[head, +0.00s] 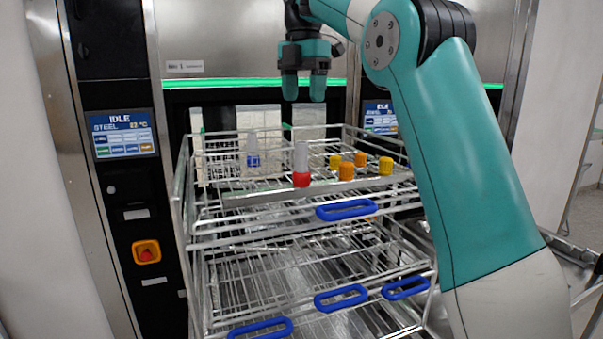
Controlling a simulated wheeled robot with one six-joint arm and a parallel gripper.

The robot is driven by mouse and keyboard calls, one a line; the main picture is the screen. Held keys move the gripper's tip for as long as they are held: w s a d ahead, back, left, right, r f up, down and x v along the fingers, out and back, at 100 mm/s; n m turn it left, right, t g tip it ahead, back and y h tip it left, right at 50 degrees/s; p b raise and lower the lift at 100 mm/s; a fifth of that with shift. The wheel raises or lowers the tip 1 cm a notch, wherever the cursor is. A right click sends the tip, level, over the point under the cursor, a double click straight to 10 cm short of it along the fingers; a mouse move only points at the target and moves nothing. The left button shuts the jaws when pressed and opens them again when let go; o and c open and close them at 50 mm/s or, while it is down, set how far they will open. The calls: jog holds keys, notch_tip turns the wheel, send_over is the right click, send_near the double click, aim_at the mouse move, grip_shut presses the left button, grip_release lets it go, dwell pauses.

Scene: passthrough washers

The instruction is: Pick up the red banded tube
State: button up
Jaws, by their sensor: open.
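The red banded tube (302,166) stands upright at the front of the upper wire rack. It has a pale grey body and a red band at its lower end. My gripper (304,97) is above and behind the rack in the picture, pointing down. Its two teal fingers are apart with nothing between them. A clear gap shows between the fingertips and the top of the tube. The tube is not hidden by anything.
A blue banded tube (252,152) stands to the left in the wire rack (262,197). Several yellow and orange capped pieces, among them an orange one (346,171), stand close on the right. Blue handles (346,210) sit on the rack fronts. A screen (122,134) reads IDLE.

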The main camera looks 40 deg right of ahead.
aim_at(302, 142)
notch_tip(302, 142, down, 7)
jog(key=shift+r, duration=0.1)
jog(key=f, duration=0.4)
jog(key=shift+s+a+f+p, duration=0.15)
jog(key=shift+s+a+p, duration=0.05)
jog(key=shift+a+p, duration=0.2)
jog(key=shift+f, duration=0.6)
jog(key=c, duration=1)
